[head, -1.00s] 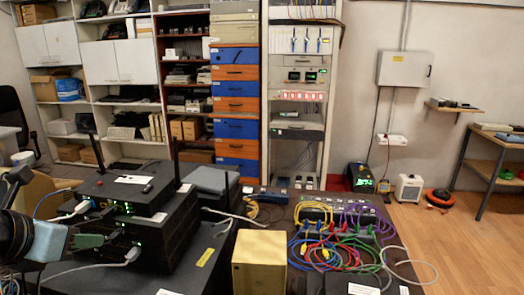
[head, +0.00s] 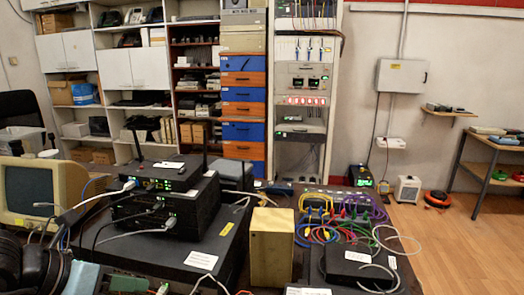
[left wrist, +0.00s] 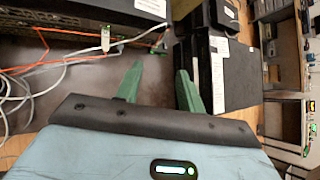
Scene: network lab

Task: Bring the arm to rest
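My left gripper (head: 140,286) is at the bottom left edge of the head view, its green fingers partly cut off by the frame. In the left wrist view the left gripper (left wrist: 160,82) shows two green fingers spread apart with nothing between them. It is beside and in front of the stacked black network boxes (head: 166,208). I see no thing held. My right gripper is in neither view.
A beige monitor (head: 40,190) stands at the left. A yellow box (head: 272,248) and coloured cables (head: 322,235) lie on the table to the right. Loose cables (left wrist: 62,62) run close to the gripper's left in the wrist view. Floor is free at the right.

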